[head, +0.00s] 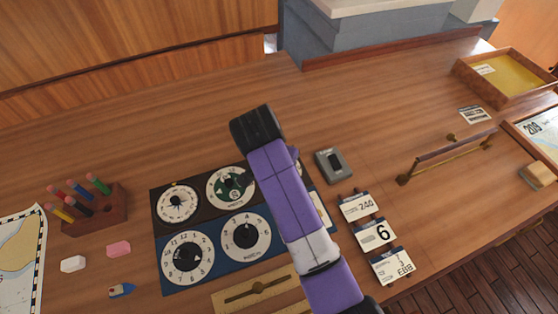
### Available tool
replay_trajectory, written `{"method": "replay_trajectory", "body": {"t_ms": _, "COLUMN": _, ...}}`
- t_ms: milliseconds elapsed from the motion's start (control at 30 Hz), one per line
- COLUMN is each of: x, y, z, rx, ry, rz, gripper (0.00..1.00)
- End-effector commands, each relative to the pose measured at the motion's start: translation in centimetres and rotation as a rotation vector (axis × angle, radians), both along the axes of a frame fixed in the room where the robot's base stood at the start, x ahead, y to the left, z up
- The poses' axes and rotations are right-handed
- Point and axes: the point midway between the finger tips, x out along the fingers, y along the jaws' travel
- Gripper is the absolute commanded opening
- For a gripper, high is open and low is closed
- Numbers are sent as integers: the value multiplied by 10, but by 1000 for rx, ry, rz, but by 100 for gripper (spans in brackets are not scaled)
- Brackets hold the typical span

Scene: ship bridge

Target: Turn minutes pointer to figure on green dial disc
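A dial panel (211,216) lies on the wooden desk, with white dials on dark and blue backing. The dial with the green disc (222,185) is at its upper middle; its figure is too small to read surely. Below it is a white dial (238,244) with a black pointer and small lettering I cannot read. A numbered clock-like dial (176,264) is at lower left, a compass-like dial (167,213) at upper left. I cannot tell which carries the minutes pointer. My purple arm crosses the panel's right side and hides part of it. My gripper's fingertips cannot be made out.
A grey switch box (331,167), hanging cards (375,235) and a brass rail (450,155) are right of my arm. A wooden pen block (98,212), erasers (119,249) and a chart (18,260) lie left. A brass-coloured bar plate (235,300) sits in front. The desk behind is clear.

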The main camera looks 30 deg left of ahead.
Motion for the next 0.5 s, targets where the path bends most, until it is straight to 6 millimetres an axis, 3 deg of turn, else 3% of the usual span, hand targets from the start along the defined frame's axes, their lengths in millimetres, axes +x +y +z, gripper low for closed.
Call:
{"method": "replay_trajectory", "body": {"t_ms": 433, "x": 0, "y": 0, "z": 0, "rx": -1, "ry": 1, "rz": -11, "gripper": 0}}
{"method": "replay_trajectory", "body": {"t_ms": 467, "x": 0, "y": 0, "z": 0, "rx": -1, "ry": 2, "rz": -11, "gripper": 23}}
{"method": "replay_trajectory", "body": {"t_ms": 500, "x": 0, "y": 0, "z": 0, "rx": -1, "ry": 2, "rz": -11, "gripper": 31}}
